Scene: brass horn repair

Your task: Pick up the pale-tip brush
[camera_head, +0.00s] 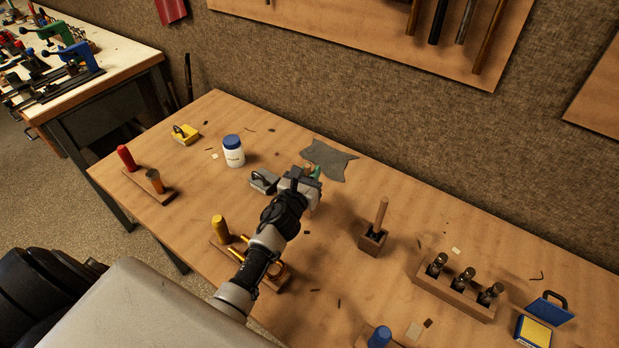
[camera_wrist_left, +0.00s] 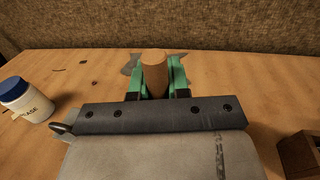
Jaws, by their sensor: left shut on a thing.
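My left gripper (camera_head: 312,172) is over the middle of the bench. In the left wrist view its green fingers (camera_wrist_left: 154,75) are shut on a wooden, round-ended handle (camera_wrist_left: 154,72), which stands up between them. The lower end of this handle is hidden by the gripper, so I cannot tell a pale tip or whether it is clear of the bench. Another wooden handle (camera_head: 382,212) stands upright in a small wooden block (camera_head: 372,240) to the right of the gripper. My right gripper is not in view.
A white jar with a blue lid (camera_head: 233,152) stands left of the gripper. A grey cloth (camera_head: 329,160) lies behind it. A yellow-topped piece (camera_head: 220,228) stands on a wooden rack at the front left. A wooden rack (camera_head: 455,290) with dark pieces is at the right.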

